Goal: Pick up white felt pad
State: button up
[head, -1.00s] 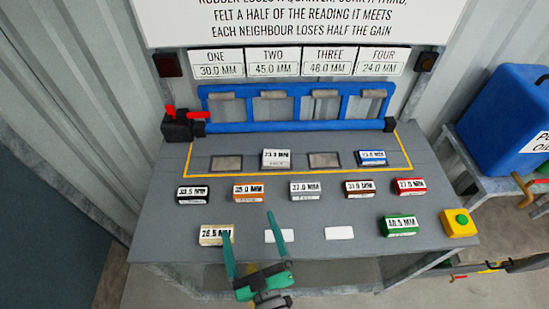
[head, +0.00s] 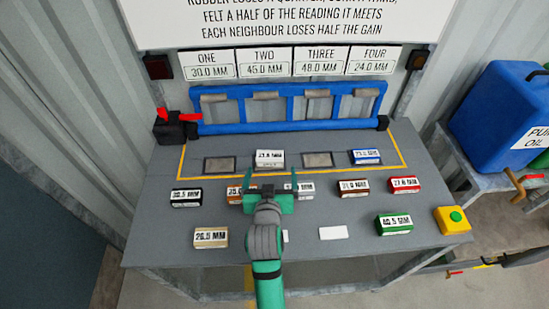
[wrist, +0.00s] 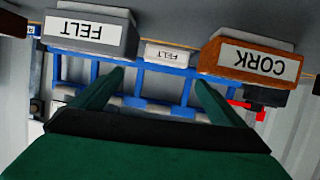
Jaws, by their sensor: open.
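Two pale blocks read FELT in the wrist view. One is a grey-white felt pad (head: 305,188) in the middle row, partly hidden by my gripper; it shows large at the upper left of the wrist view (wrist: 90,35). The other, a white felt pad (head: 270,157), stands in the second slot and looks small and farther off in the wrist view (wrist: 167,54). My gripper (head: 269,180) is open and empty, over the middle row between the cork pad and the nearer felt pad. Its two green fingers (wrist: 159,78) point toward the blue rack.
The orange-brown cork pad (head: 234,196) is just left of my gripper. Brown (head: 353,188) and red (head: 404,185) pads lie to the right, a black one (head: 186,197) to the left. The blue rack (head: 290,126) stands behind the slots. A yellow-green button box (head: 453,221) is at the right.

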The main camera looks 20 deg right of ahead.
aim_at(270, 157)
jog(key=shift+w+f+y, duration=0.2)
jog(key=shift+w+y, duration=0.1)
jog(key=shift+w, duration=0.35)
jog(key=shift+x, duration=5.15)
jog(key=shift+a, duration=0.15)
jog(key=c, duration=1.1)
